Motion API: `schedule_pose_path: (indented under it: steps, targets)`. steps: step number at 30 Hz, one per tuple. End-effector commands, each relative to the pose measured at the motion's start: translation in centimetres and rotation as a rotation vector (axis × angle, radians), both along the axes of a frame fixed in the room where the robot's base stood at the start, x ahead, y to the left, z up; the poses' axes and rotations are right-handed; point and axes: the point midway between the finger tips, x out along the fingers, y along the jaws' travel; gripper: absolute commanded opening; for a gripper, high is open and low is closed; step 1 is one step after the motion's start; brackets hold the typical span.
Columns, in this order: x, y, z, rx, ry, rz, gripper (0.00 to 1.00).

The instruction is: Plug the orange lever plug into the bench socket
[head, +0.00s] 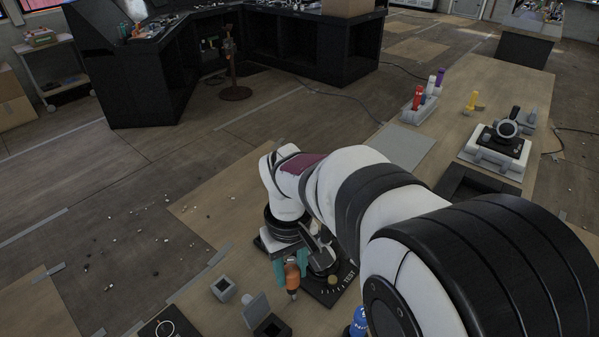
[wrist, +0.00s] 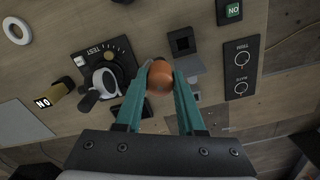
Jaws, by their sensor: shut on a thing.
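The orange lever plug (head: 292,275) is held upright between the teal fingers of my gripper (head: 291,268), with its lower tip pointing down above the bench. In the wrist view my gripper (wrist: 160,78) is shut on the plug's rounded orange body (wrist: 160,80). A dark box with a square opening and a raised grey lid, which looks like the bench socket (head: 272,326), stands just in front and left of the plug. In the wrist view this socket (wrist: 182,40) is beyond the fingertips, to the right of the plug. The plug is apart from it.
A black TEST panel (wrist: 118,60) with a grey-and-black lever is close beside the plug. A small grey cube (head: 223,289) with a dark top is left of the socket. A TRIM panel (wrist: 242,68) lies further along. A blue object (head: 358,322) stands near my arm.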

Motion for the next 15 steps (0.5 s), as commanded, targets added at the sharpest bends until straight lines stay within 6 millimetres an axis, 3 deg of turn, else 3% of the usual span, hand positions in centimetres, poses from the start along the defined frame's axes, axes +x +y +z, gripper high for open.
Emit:
schedule_pose_path:
  steps: [3,6,15]
  targets:
    - [-1.8,2.9,-3.5,0.002,0.005,0.14,0.0]
    - [-2.7,4.1,-5.0,0.005,0.001,0.204,0.0]
    - [-2.9,4.5,-5.4,0.008,-0.003,0.224,0.0]
